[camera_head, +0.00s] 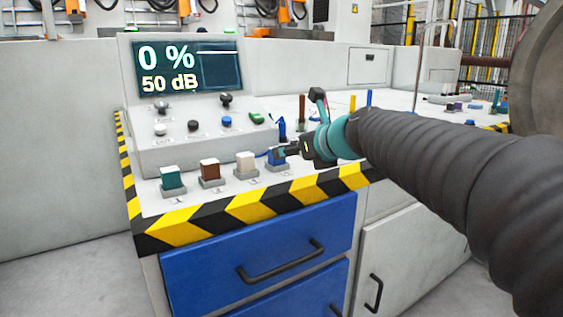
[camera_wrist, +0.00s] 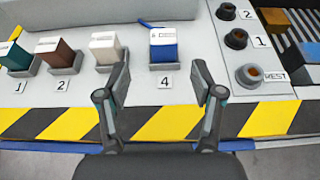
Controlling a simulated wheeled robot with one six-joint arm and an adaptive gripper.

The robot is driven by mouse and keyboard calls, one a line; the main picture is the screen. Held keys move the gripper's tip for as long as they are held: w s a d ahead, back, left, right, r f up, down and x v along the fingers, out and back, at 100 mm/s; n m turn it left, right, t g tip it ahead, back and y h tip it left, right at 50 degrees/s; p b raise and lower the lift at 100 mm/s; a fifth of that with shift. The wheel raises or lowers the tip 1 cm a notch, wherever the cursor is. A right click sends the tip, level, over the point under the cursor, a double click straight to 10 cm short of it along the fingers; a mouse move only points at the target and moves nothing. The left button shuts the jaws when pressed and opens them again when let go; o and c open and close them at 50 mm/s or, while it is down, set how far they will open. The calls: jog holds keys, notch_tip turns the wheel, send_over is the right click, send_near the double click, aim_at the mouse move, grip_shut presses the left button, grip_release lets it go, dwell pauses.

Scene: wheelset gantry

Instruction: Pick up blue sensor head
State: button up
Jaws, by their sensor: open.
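The blue sensor head (camera_wrist: 163,50) is a block with a pale label on top. It sits upright in the holder marked 4 in the wrist view, at the right end of a row. It also shows in the head view (camera_head: 276,157), partly hidden by my gripper (camera_head: 288,152). In the wrist view my gripper (camera_wrist: 160,72) is open and empty. Its two fingers stand left and right of the blue head in the picture, with the tips on the near side of it. I cannot tell whether either finger touches it.
Green (camera_head: 171,178), brown (camera_head: 210,170) and white (camera_head: 246,163) heads stand in a row to the left. Empty round holders, one marked REST (camera_wrist: 249,75), lie to the right. A display (camera_head: 188,67) reads 0 % and 50 dB. A striped edge (camera_head: 240,207) borders the console.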

aim_at(273, 162)
jog(key=b+x, duration=0.1)
jog(key=x, duration=0.8)
jog(key=shift+w+d+r, duration=0.1)
jog(key=shift+d, duration=0.1)
jog(key=shift+c, duration=0.3)
grip_shut()
